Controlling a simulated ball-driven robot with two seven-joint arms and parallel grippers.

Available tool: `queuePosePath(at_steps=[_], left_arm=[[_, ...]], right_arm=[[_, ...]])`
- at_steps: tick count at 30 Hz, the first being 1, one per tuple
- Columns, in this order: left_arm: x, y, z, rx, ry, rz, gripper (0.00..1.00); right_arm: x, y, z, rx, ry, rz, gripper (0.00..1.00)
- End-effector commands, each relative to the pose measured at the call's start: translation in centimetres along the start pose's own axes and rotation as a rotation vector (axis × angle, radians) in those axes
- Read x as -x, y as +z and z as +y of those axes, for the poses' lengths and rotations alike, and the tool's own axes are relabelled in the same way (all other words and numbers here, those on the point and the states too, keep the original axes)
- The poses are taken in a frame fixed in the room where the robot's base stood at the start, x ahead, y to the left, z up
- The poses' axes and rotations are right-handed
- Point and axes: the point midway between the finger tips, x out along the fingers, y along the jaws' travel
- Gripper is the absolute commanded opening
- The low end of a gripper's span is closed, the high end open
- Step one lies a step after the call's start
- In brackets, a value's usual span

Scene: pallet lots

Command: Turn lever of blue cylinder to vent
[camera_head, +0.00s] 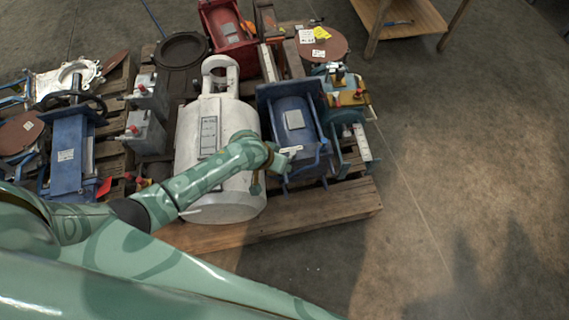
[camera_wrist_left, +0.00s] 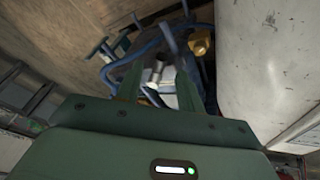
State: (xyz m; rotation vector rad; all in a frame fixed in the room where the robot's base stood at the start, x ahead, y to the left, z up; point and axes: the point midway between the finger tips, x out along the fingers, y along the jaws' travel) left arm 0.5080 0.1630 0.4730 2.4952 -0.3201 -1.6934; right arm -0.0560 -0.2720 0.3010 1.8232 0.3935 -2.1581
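A blue unit (camera_head: 293,117) with a pale label stands on the pallet, right of the white tank. I cannot tell for certain that it is the blue cylinder. My left gripper (camera_head: 284,156) is at its lower left, near a small pale piece. In the left wrist view the gripper (camera_wrist_left: 158,92) has its two green fingers apart. Between and beyond them show a white-tipped piece (camera_wrist_left: 155,73) and blue tubing (camera_wrist_left: 148,50). Which of these is the lever, and whether a finger touches it, I cannot tell. My right gripper is not in view.
The white tank (camera_head: 188,133) stands close to the left gripper. Grey boxes (camera_head: 146,131), another blue device (camera_head: 70,155) and a red housing (camera_head: 228,25) crowd the wooden pallet (camera_head: 300,215). A wooden table (camera_head: 405,18) is at the back. The floor right is clear.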

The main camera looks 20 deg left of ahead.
Motion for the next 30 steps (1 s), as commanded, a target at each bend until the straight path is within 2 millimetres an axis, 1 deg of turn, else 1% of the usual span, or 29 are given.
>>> queuePosePath(at_steps=[1, 4, 8, 15, 16, 19, 20, 26, 30], left_arm=[[-1.4, 0.4, -0.1, 0.001, 0.001, -0.005, 0.38], [-2.2, 0.2, -0.1, 0.000, 0.000, -0.002, 0.38], [-2.5, 0.0, 0.0, -0.001, 0.000, 0.000, 0.38], [-2.4, -0.1, 0.0, -0.001, 0.000, 0.002, 0.38], [-2.4, -0.1, 0.0, -0.001, 0.000, 0.002, 0.32], [-2.4, -0.1, 0.0, -0.001, 0.000, 0.002, 0.05], [-2.4, -0.1, 0.0, -0.001, 0.000, 0.002, 0.00], [-2.4, -0.1, 0.0, 0.003, -0.001, 0.003, 0.00], [-2.2, -0.2, 0.1, 0.025, -0.011, 0.009, 0.00]], right_arm=[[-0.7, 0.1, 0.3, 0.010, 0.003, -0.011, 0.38], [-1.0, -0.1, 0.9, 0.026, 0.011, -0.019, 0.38], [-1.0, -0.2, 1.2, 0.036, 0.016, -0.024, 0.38], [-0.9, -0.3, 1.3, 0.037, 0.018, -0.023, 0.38], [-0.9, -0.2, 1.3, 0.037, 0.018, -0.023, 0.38], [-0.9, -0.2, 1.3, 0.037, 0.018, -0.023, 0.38], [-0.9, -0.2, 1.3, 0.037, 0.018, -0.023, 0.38], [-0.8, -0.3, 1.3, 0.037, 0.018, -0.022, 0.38], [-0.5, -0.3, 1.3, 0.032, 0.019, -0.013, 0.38]])
